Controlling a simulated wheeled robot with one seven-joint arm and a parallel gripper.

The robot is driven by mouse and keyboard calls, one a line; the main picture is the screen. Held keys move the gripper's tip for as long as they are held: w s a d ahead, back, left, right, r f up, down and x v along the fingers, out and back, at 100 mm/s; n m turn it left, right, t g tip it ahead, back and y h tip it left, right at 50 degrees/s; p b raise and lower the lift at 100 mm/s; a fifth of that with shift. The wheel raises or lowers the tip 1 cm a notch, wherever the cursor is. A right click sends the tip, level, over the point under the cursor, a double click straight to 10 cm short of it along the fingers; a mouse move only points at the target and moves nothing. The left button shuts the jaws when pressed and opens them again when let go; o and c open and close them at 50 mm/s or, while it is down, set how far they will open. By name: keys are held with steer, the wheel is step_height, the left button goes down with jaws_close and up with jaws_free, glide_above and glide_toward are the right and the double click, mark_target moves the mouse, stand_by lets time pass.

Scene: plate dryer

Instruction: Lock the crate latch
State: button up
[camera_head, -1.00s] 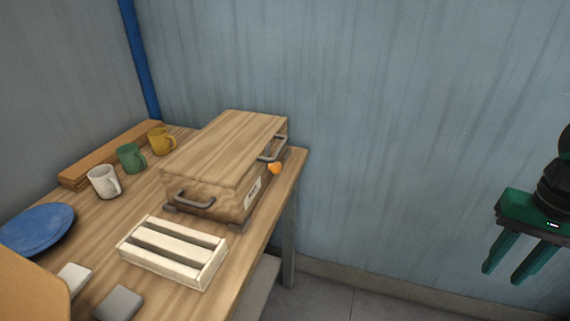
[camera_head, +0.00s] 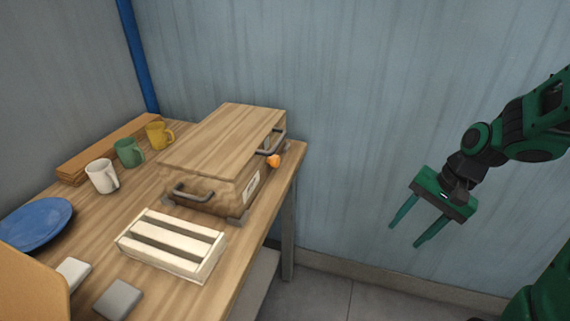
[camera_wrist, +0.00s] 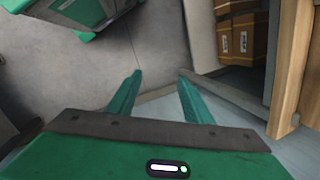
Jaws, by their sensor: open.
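The wooden crate (camera_head: 218,175) stands shut on the table, with a flat plank lid (camera_head: 225,135) and dark metal handles. An orange latch piece (camera_head: 273,161) sticks out on the crate's right side, by the handle there. I cannot tell from its small size how the latch is set. My gripper (camera_head: 404,236) is open and empty, in free air to the right of the table and well apart from the latch. Its two green fingers also show in the wrist view (camera_wrist: 160,74), with nothing between them. The latch does not show in the wrist view.
A white slatted rack (camera_head: 172,243) stands before the crate. Mugs (camera_head: 128,153), a blue plate (camera_head: 36,224) and stacked boards (camera_head: 108,149) lie to the left. Brown boxes (camera_wrist: 240,36) sit at the right in the wrist view. The space between table and gripper is clear.

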steer(key=w+a+f+m+y, duration=0.25)
steer(key=w+a+y, duration=0.2)
steer(key=a, duration=0.35)
steer(key=m+t+y, duration=0.6)
steer(key=m+y, duration=0.3)
steer(key=m, duration=0.2)
glide_toward(273, 161)
steer(key=w+a, duration=0.1)
steer(key=a, duration=0.1)
steer(key=w+a, duration=0.1)
steer(key=a, duration=0.1)
steer(key=w+a+f, duration=0.1)
steer(key=w+a, duration=0.1)
steer(key=c, duration=1.1)
